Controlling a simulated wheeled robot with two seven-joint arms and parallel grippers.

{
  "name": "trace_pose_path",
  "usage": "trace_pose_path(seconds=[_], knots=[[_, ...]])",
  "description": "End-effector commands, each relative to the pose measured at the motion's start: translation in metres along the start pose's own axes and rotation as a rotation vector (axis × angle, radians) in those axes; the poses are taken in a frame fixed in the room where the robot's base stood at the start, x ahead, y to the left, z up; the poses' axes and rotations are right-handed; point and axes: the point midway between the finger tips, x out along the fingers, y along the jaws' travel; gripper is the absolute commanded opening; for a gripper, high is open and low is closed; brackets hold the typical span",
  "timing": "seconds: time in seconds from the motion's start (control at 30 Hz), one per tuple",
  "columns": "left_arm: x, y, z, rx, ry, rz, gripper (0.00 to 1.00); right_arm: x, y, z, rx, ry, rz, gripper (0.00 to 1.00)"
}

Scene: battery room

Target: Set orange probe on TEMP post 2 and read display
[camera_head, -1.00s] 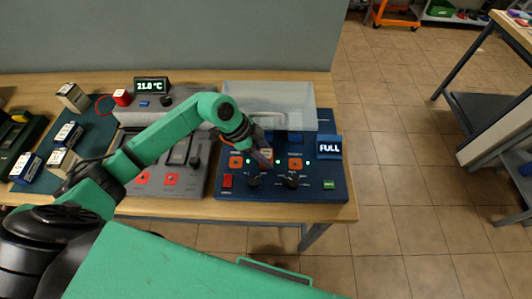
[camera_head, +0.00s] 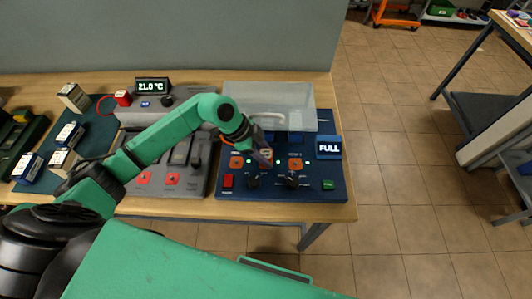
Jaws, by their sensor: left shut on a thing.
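My left gripper (camera_head: 262,157) reaches over the blue panel (camera_head: 325,188) on the right part of the bench. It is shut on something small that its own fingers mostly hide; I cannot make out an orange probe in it. Orange square parts (camera_head: 295,164) sit on the blue panel beside the gripper. A small display (camera_head: 152,85) at the back of the bench reads 21.0 °C. A blue display (camera_head: 329,147) on the panel reads FULL. I cannot tell which part is TEMP post 2. My right gripper is not in view.
A dark green mat (camera_head: 93,138) at the left holds several labelled blocks. The tiled floor at the right is mostly free.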

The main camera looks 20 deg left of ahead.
Motion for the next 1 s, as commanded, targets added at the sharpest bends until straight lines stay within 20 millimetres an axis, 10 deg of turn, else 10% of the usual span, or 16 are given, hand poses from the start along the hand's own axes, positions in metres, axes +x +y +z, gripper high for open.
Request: trace_pose_path(seconds=[1.0], knots=[[0.0059,0.0,0.0034,0.0,0.0,0.0,0.0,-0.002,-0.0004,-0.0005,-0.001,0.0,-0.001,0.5]])
